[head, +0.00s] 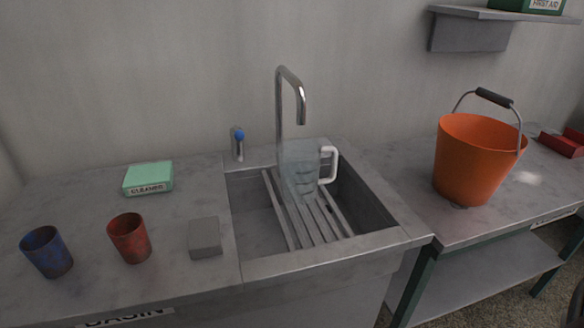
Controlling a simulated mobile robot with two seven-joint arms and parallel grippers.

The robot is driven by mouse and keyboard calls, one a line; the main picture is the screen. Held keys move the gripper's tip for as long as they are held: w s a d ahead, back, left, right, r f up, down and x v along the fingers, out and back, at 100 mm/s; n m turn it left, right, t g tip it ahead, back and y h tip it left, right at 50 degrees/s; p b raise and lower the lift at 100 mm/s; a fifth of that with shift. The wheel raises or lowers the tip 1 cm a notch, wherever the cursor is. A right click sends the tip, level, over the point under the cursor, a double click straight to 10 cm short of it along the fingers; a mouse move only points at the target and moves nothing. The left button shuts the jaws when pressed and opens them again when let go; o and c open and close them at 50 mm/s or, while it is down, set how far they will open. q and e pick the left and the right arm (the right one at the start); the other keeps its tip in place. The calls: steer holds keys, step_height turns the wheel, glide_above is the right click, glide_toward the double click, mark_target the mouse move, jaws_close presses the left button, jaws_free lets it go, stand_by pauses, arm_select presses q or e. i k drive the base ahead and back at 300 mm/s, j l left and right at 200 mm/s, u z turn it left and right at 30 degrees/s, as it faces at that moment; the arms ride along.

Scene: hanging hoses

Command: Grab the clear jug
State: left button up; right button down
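The clear jug (300,172) stands upright on the slatted rack (325,217) inside the sink basin, under the tap's spout. Its body is see-through with dark level marks, and its white handle (329,165) points to the right. Neither of my grippers shows in the head view.
A curved metal tap (280,115) rises behind the jug, with a blue-tipped valve (237,143) to its left. A blue cup (47,252), red cup (129,239), grey block (205,237) and green box (148,178) stand left. An orange bucket (473,160) stands right.

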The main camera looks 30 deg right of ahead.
mark_target(298, 159)
steer(key=k+l, duration=0.1)
steer(key=l, duration=0.25)
steer(key=k+l, duration=0.1)
steer(key=l, duration=0.3)
steer(key=k+l, duration=0.1)
steer(key=l, duration=0.25)
steer(key=k+l, duration=0.1)
steer(key=l, duration=0.3)
steer(key=u, duration=0.05)
